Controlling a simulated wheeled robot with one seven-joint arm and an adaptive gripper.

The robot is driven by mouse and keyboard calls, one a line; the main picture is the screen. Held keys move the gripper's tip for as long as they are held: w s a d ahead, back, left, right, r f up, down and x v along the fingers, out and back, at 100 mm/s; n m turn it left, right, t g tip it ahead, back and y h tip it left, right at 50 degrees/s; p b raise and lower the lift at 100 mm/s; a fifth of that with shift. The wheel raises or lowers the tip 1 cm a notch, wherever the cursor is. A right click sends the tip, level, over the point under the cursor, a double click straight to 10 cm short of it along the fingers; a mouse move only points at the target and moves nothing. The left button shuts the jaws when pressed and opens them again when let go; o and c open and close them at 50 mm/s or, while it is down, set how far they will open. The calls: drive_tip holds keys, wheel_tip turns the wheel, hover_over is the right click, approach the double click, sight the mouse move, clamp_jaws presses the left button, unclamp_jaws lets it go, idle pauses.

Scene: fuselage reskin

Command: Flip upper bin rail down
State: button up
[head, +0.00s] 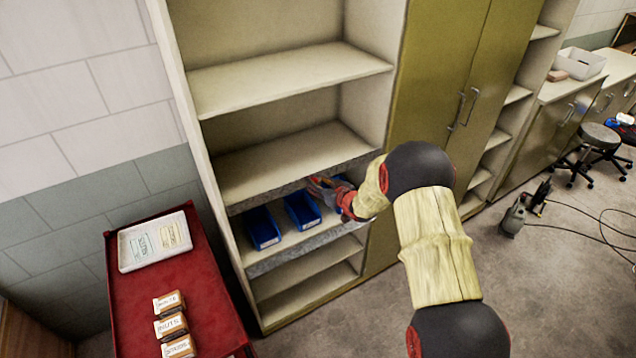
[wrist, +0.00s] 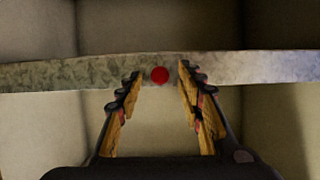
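The upper bin rail is a grey, mottled metal strip (head: 270,198) along the front edge of the shelf above the blue bins. In the wrist view the strip (wrist: 60,75) runs across the picture, with a red round spot (wrist: 159,75) near its middle. My gripper (head: 318,184) is at this strip, right of its middle. In the wrist view my gripper (wrist: 160,74) is open, its fingertips either side of the red spot and overlapping the strip. Nothing shows between the fingers except the strip behind; I cannot tell whether they touch it.
Blue bins (head: 263,229) (head: 302,210) stand on the shelf below, behind a similar lower grey strip (head: 290,254). A red cart (head: 215,300) with a white tray (head: 130,265) and labelled boxes (head: 170,326) stands left. Tall green cabinet doors (head: 425,80) are on the right.

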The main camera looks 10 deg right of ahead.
drive_tip(key=shift+w+a+f, duration=0.1)
drive_tip(key=shift+w+f, duration=0.05)
drive_tip(key=shift+w, duration=0.2)
clamp_jaws()
idle(0.4)
